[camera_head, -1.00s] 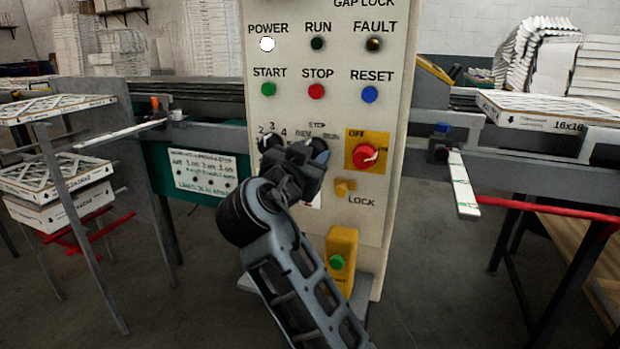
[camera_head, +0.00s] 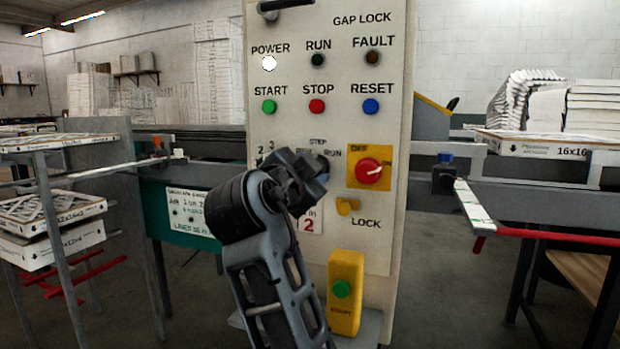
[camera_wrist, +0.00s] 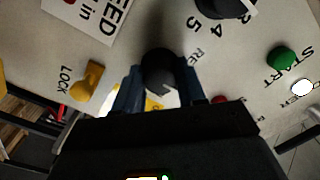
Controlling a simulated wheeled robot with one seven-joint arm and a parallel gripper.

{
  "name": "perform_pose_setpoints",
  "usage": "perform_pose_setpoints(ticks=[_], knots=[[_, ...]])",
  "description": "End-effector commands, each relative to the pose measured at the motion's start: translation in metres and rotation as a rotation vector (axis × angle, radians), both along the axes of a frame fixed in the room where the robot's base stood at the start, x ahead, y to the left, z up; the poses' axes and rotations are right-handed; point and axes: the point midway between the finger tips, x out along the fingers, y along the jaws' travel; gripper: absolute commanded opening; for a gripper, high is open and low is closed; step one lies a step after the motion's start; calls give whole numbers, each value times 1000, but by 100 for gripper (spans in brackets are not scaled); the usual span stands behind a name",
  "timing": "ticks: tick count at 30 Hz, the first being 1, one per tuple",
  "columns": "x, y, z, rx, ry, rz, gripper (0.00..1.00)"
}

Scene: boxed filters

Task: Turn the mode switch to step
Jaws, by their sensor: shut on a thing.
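The mode switch is a round black knob (camera_wrist: 158,68) on the pale control panel (camera_head: 290,20). In the wrist view it sits between the two fingers of my gripper (camera_wrist: 160,88), which is shut on it. In the head view my gripper (camera_head: 314,178) covers the knob, so its pointer cannot be read there. The labels STEP, RUN and part of REV show just above the gripper, with STEP at the top middle. In the wrist view the knob's pointer direction is not clear.
A numbered black dial (camera_wrist: 226,6) is close beside the mode switch. A red OFF/ON switch (camera_head: 368,171) on a yellow plate, a yellow lock knob (camera_head: 347,206) and a yellow box with a green button (camera_head: 341,289) are nearby. START (camera_head: 269,107), STOP (camera_head: 317,106) and RESET (camera_head: 370,107) buttons sit above.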

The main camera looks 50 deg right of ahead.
Motion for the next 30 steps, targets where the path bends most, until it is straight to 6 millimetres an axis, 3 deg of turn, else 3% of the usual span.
perform_pose_setpoints(ticks=[8,9,17,25,30], knots=[[0,0,0,2,1,-1,9],[0,0,0,2,2,-1,41],[0,0,0,0,1,-1,65],[-1,2,0,0,1,0,65],[-6,20,0,0,1,4,65]])
